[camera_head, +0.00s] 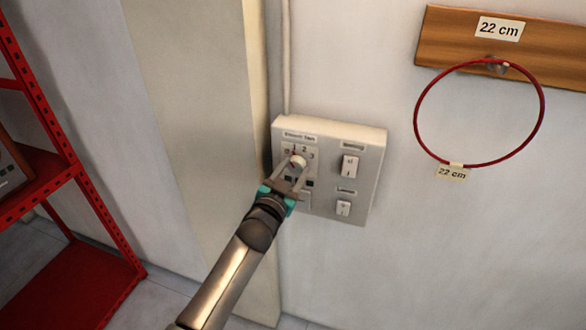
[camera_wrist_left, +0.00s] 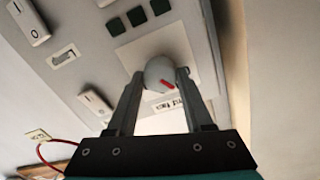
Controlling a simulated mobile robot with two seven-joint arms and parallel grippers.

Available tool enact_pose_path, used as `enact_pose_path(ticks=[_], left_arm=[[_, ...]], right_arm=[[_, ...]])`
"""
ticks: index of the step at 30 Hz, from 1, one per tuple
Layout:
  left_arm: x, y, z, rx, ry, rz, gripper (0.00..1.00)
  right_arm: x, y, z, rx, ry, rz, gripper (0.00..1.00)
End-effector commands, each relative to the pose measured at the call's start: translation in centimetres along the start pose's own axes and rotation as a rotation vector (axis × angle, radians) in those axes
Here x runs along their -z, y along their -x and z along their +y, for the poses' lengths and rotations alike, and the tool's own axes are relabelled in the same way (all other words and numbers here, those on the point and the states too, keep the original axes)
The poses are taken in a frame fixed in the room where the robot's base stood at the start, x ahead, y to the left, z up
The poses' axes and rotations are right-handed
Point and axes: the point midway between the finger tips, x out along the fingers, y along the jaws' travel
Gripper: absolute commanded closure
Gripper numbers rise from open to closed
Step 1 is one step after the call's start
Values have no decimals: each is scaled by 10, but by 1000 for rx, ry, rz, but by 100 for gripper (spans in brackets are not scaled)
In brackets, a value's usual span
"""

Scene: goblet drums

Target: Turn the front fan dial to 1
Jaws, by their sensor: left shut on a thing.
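The fan dial (camera_head: 298,161) is a round pale knob at the upper left of a white wall panel (camera_head: 365,205), with the numbers 0, 1, 2 and 3 around it. My left gripper (camera_head: 296,168) reaches up to it from below and is shut on it. In the left wrist view the dial (camera_wrist_left: 160,74) sits between the two fingers and shows a red pointer mark. Which number the pointer faces cannot be told. The fingers hide part of the dial's plate. My right gripper is not in view.
Two white rocker switches sit on the panel's right side, an upper one (camera_head: 349,166) and a lower one (camera_head: 343,208). A red hoop (camera_head: 543,110) hangs from a wooden board (camera_head: 445,40) at right. A red shelf (camera_head: 85,200) stands at left.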

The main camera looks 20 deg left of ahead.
Motion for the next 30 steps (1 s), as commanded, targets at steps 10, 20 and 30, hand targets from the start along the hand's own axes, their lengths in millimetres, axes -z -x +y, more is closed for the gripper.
enact_pose_path(ticks=[10,20,30], left_arm=[[0,0,1,1,-182,-6,100],[0,0,1,1,-230,-8,100],[0,0,1,1,-230,-8,44]], right_arm=[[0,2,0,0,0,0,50],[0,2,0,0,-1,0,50],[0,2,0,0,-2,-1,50]])
